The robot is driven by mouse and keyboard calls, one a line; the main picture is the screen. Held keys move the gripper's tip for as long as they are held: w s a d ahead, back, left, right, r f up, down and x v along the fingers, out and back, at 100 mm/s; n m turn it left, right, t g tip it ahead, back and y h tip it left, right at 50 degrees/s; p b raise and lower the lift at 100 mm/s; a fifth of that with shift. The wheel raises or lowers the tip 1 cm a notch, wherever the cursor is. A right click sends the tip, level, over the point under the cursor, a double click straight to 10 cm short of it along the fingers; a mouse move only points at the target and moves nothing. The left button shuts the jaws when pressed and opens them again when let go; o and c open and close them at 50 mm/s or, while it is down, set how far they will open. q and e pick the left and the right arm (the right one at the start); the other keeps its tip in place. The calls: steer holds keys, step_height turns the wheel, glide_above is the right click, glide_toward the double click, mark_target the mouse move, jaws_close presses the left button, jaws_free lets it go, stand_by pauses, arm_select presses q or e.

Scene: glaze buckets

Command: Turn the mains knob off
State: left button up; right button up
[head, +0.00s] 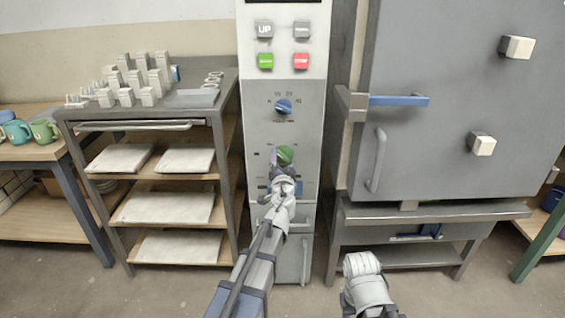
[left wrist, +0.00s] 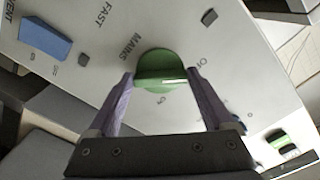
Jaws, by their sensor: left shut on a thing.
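The green mains knob (head: 286,153) sits on the lower part of the grey control panel (head: 262,128). In the left wrist view the knob (left wrist: 160,66) is round with a raised ridge, beside the word MAINS. A short pale mark shows on the right part of the ridge. My left gripper (head: 281,161) is at the panel and shut on the knob, with one purple-grey finger at each end of the ridge, as the left wrist view (left wrist: 162,76) shows. The lettering around the knob is partly hidden and hard to read.
A blue dial (head: 284,106) is above the knob, with green (head: 265,62) and red (head: 301,62) buttons higher up. A grey kiln (head: 460,120) with a blue latch (head: 398,101) stands right. A shelf rack (head: 170,125) with white pieces stands left.

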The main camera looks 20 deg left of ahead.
stand_by(0.3)
arm_select(q)
steer(key=o, duration=1.1)
steer(key=shift+o, duration=0.2)
steer(key=shift+s, duration=0.15)
steer(key=v, duration=0.7)
steer(key=shift+s, duration=0.3)
steer(key=shift+d, duration=0.15)
